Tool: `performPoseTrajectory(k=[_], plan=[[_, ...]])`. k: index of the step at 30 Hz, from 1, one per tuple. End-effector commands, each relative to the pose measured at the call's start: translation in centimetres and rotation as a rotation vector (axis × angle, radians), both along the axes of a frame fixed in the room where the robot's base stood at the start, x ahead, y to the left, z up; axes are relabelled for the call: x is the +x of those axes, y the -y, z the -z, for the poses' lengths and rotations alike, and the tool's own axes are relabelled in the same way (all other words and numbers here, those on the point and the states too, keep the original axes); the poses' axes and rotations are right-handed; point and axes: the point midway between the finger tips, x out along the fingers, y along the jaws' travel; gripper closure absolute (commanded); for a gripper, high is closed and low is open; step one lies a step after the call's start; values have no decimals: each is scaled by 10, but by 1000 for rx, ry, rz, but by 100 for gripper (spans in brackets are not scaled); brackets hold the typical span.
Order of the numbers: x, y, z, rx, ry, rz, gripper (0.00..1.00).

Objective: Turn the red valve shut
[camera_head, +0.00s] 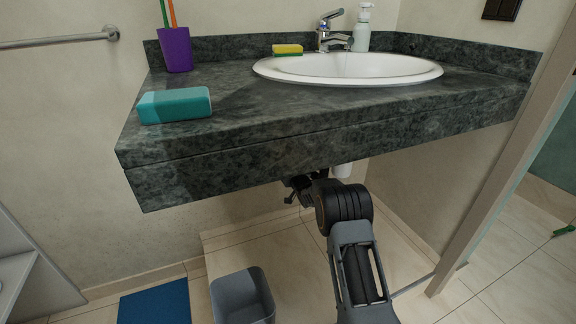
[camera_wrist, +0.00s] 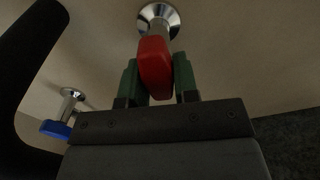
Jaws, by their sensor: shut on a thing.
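The red valve (camera_wrist: 155,66) shows in the wrist view as a red handle on a chrome stem with a round wall plate (camera_wrist: 159,18). My gripper (camera_wrist: 160,85) has its two green fingers on either side of the red handle and is shut on it. In the head view my arm reaches under the dark counter. The gripper's fingers and the red valve are hidden from the head camera.
A second valve with a blue handle (camera_wrist: 56,129) sits to the left in the wrist view. The stone counter (camera_head: 330,148) with a white sink (camera_head: 345,68) overhangs my arm. A grey bin (camera_head: 242,297) and a blue mat (camera_head: 155,304) are on the floor.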

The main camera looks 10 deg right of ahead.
Motion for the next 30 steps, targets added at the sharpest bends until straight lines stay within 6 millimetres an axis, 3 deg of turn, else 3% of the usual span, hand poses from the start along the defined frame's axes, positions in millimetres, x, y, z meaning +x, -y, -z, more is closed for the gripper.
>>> performPoseTrajectory(k=[30], plan=[[1,4,4,939,-189,-4,96]])
